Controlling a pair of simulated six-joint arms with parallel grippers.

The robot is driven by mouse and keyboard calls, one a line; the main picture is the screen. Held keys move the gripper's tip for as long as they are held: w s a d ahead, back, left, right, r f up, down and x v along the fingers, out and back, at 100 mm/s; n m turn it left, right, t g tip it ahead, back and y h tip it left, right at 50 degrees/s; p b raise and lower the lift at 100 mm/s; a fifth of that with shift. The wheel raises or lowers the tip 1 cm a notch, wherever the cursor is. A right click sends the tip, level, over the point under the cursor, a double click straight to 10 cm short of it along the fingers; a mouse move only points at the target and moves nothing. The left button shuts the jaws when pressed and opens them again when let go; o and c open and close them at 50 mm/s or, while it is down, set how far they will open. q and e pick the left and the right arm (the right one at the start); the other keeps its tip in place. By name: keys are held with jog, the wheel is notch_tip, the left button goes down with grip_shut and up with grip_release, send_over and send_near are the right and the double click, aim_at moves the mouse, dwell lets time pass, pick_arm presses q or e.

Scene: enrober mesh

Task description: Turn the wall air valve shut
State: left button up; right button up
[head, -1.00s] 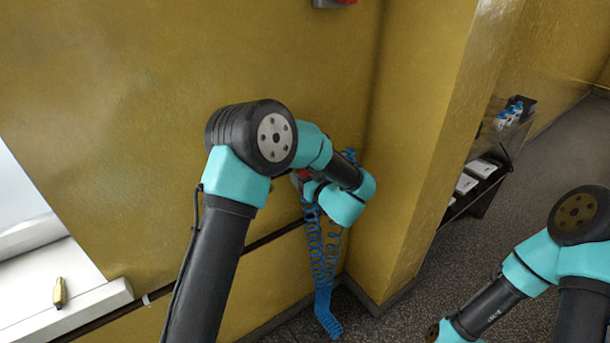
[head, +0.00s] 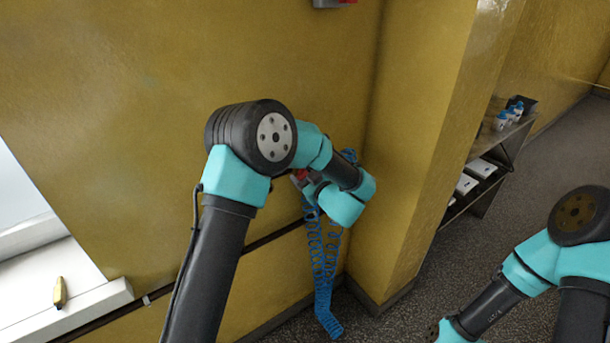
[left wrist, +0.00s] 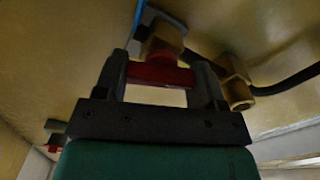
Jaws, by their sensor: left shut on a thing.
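The wall air valve shows in the left wrist view with a brass body (left wrist: 165,38) and a red handle (left wrist: 160,74). The handle lies across between the two dark fingers of my left gripper (left wrist: 161,70), which is shut on it. In the head view a small red and grey part (head: 300,177) shows at the wall beside my left wrist. My left forearm and wrist hide most of the valve and the fingers there. A coiled blue hose (head: 322,260) hangs below. My right arm is at the right edge, and its gripper is out of the picture.
A dark pipe (left wrist: 285,82) with a brass fitting (left wrist: 236,88) runs along the wall. The wall corner juts out right of the valve. A metal shelf (head: 500,150) stands beyond it.

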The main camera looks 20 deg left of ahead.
pick_arm(q)
jog(key=n, duration=0.7)
jog(key=shift+s+a+f, duration=0.1)
jog(key=n, duration=0.7)
jog(key=shift+f, duration=0.15)
jog(key=o, duration=0.9)
jog(key=v, duration=1.7)
jog(key=shift+s, duration=0.2)
